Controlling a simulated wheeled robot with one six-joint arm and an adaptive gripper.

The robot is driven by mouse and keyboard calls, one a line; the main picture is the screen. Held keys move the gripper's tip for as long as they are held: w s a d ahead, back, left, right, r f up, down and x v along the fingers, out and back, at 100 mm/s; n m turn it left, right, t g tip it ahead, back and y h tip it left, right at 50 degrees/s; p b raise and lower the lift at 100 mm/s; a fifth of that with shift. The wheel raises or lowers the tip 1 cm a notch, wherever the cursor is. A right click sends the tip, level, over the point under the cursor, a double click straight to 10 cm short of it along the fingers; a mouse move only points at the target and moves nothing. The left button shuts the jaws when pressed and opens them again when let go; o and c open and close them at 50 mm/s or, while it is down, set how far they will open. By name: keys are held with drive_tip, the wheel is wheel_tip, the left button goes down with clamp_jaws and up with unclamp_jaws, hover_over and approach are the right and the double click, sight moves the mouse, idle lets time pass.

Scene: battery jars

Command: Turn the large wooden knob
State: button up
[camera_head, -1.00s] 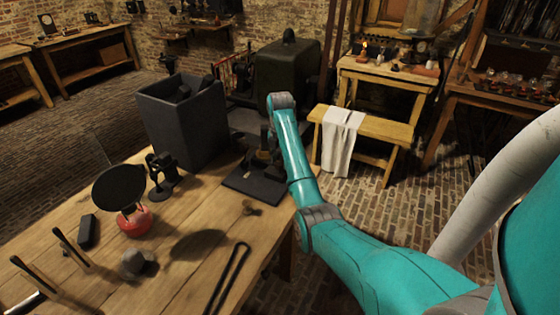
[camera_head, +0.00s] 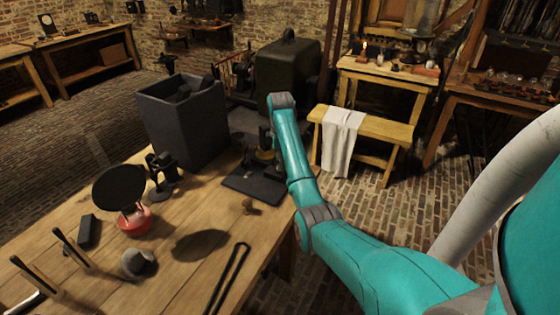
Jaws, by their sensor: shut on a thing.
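A dark flat base (camera_head: 252,184) lies near the right edge of the wooden table. A small brownish round part (camera_head: 265,155), which looks like the large wooden knob, shows above it. My dark gripper (camera_head: 265,142) is at this part, below the end of my teal arm, and is shut on it. The fingers are small and dark here, and the arm hides part of the knob and base. I cannot see how far the knob is turned.
A tall dark open box (camera_head: 184,125) stands left of the base. A small wooden knob-like piece (camera_head: 248,205) lies in front. A black disc on a red base (camera_head: 135,222), a grey round piece (camera_head: 138,263) and a long black tool (camera_head: 228,280) are farther left and front.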

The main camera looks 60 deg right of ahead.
drive_tip(key=m, duration=1.2)
drive_tip(key=shift+m, duration=0.4)
drive_tip(key=m, duration=1.1)
drive_tip(key=shift+m, duration=0.4)
drive_tip(key=m, duration=1.2)
drive_tip(key=shift+m, duration=0.3)
drive_tip(key=m, duration=1.1)
drive_tip(key=shift+m, duration=0.4)
